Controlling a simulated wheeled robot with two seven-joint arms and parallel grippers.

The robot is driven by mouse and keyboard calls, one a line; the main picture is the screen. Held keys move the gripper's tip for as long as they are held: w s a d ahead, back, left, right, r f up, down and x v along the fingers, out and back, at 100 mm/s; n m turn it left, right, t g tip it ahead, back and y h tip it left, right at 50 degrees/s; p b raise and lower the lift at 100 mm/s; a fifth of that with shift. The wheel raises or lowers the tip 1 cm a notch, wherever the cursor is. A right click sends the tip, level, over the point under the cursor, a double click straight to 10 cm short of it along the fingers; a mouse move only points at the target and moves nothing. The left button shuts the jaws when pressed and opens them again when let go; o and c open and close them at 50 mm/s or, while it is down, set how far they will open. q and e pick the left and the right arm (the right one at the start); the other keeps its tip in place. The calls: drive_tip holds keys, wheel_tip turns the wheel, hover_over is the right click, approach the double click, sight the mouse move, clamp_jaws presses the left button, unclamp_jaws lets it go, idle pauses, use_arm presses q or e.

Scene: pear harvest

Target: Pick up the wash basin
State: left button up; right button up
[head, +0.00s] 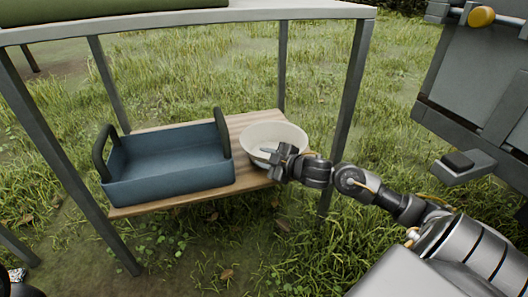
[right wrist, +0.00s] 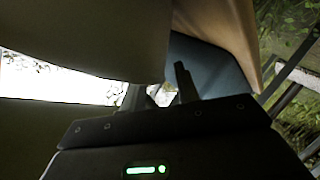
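The wash basin (head: 262,132) is a round cream bowl, upright at the right end of the wooden lower shelf (head: 150,206). My right gripper (head: 272,157) is at the basin's near right rim, with a finger showing over the bowl. In the right wrist view a large beige surface, apparently the basin wall (right wrist: 85,35), fills the upper left, close to the fingers. The fingers of the right gripper (right wrist: 157,92) stand apart with a gap between them. Whether they touch the basin is hidden.
A blue crate (head: 170,165) with dark handles stands left of the basin on the same shelf. The table top (head: 300,10) is above, and a grey table leg (head: 346,110) stands close right of the basin. Grass surrounds the table.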

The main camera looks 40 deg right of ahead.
drive_tip(key=shift+w+a, duration=0.25)
drive_tip(key=shift+a, duration=0.05)
clamp_jaws()
drive_tip(key=shift+r, duration=0.15)
idle(1.1)
